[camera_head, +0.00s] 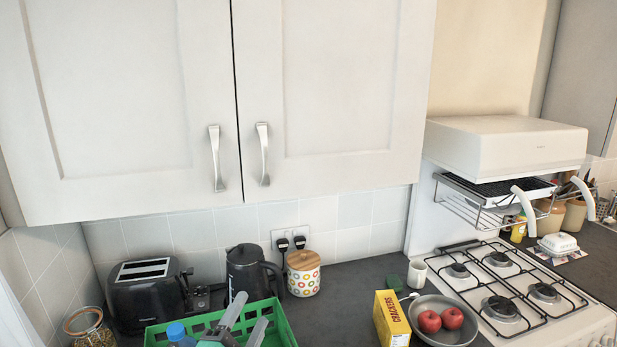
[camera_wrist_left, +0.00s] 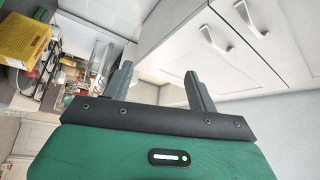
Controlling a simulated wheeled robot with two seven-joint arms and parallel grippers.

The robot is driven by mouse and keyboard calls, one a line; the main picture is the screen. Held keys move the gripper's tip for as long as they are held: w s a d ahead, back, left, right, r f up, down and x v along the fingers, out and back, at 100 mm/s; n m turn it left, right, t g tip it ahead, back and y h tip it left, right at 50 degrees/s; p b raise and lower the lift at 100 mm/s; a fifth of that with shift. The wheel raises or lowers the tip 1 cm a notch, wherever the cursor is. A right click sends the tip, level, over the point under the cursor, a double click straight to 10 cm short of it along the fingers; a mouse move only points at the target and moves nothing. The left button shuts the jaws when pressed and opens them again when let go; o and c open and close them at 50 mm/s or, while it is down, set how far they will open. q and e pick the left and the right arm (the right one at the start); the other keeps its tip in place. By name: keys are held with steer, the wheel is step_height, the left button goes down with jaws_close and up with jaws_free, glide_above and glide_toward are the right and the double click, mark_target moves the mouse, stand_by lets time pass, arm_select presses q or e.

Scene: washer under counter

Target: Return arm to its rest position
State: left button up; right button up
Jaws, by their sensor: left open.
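My left gripper (camera_head: 251,308) shows at the bottom of the head view, in front of the green basket. Its two grey fingers are apart and nothing is between them. In the left wrist view the same gripper (camera_wrist_left: 158,68) has its fingers spread wide and empty, with the pale upper cabinets beyond. Most of my left arm is outside the head view. My right gripper is in neither view.
The green basket (camera_head: 281,325) holds a blue-capped bottle (camera_head: 178,334). A toaster (camera_head: 146,295), black kettle (camera_head: 243,270), dotted canister (camera_head: 303,274), crackers box (camera_head: 391,319) and apple pan (camera_head: 462,333) stand on the counter. Upper cabinets (camera_head: 325,90) hang above; the hob (camera_head: 510,285) is right.

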arm_select(q)
steer(key=s+a+f+n+g+y, duration=0.3)
steer(key=s+a+f+n+g, duration=0.15)
steer(key=f, duration=0.45)
steer(key=s+a+f+n+g+y, duration=0.3)
steer(key=s+a+f+n, duration=0.15)
steer(key=f, duration=0.45)
steer(key=s+a+f+n+g, duration=0.25)
steer(key=s+f+g, duration=0.2)
steer(key=s, duration=0.45)
steer(key=s+a+f+n+g, duration=0.1)
steer(key=s+f+n+g, duration=0.35)
steer(key=s, duration=0.45)
step_height(320, 180, down, 38)
steer(key=m+b, duration=0.1)
steer(key=b, duration=0.5)
steer(key=s+a+f+g+b, duration=0.1)
steer(key=s+f+b, duration=0.1)
steer(key=s+f, duration=0.8)
steer(key=s+a+f+g+b, duration=0.1)
steer(key=s+a+f+b, duration=0.1)
steer(key=s+f, duration=0.7)
step_height(320, 180, down, 4)
steer(key=shift+s+f, duration=0.15)
steer(key=shift+s, duration=0.25)
